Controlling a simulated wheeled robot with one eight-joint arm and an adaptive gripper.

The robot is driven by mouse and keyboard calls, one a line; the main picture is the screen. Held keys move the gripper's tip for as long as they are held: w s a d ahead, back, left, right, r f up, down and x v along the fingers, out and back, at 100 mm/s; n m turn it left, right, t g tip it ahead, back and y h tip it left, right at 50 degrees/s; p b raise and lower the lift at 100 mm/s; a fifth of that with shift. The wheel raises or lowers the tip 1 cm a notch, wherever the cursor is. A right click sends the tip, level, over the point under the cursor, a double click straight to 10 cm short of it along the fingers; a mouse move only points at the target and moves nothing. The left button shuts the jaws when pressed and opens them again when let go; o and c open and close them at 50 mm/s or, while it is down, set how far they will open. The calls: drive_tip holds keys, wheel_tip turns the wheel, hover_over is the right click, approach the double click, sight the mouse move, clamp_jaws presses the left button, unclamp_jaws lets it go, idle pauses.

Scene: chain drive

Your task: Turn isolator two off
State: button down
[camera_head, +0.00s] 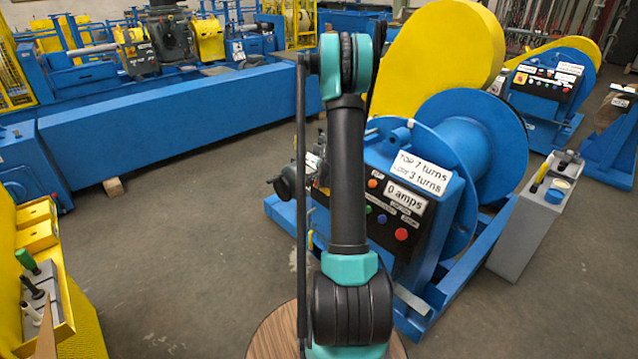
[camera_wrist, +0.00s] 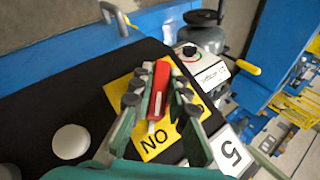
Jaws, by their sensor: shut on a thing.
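In the wrist view, a red switch handle (camera_wrist: 158,89) stands on a yellow plate (camera_wrist: 158,138) marked ON, with the lettering upside down. My gripper (camera_wrist: 155,92) has its grey-green fingers on both sides of the handle and is shut on it. The handle runs nearly upright in this view. A white label with one digit (camera_wrist: 231,154) is beside the plate; I cannot tell surely if it is a 2 or a 5. In the head view my own arm hides the gripper and the handle.
In the wrist view, a pale round button (camera_wrist: 70,141) is on the black panel and a grey rounded part (camera_wrist: 204,35) is near the plate. In the head view, a blue drum machine (camera_head: 490,130) carries a button panel (camera_head: 388,213). Grey floor (camera_head: 190,240) is open to the left.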

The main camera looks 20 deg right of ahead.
drive_tip(key=n+g, duration=0.2)
drive_tip(key=g, duration=0.1)
drive_tip(key=n+g+h, duration=0.1)
drive_tip(key=n+g, duration=0.1)
drive_tip(key=g, duration=0.2)
drive_tip(key=shift+n, duration=0.3)
drive_tip(key=n+g+h, duration=0.1)
drive_tip(key=n+g, duration=0.1)
drive_tip(key=g, duration=0.1)
drive_tip(key=shift+h, duration=0.4)
drive_tip(key=shift+s+n+g+h, duration=0.1)
drive_tip(key=shift+n+g+h, duration=0.9)
drive_tip(key=shift+n+g, duration=0.35)
drive_tip(key=c, duration=1.5)
unclamp_jaws()
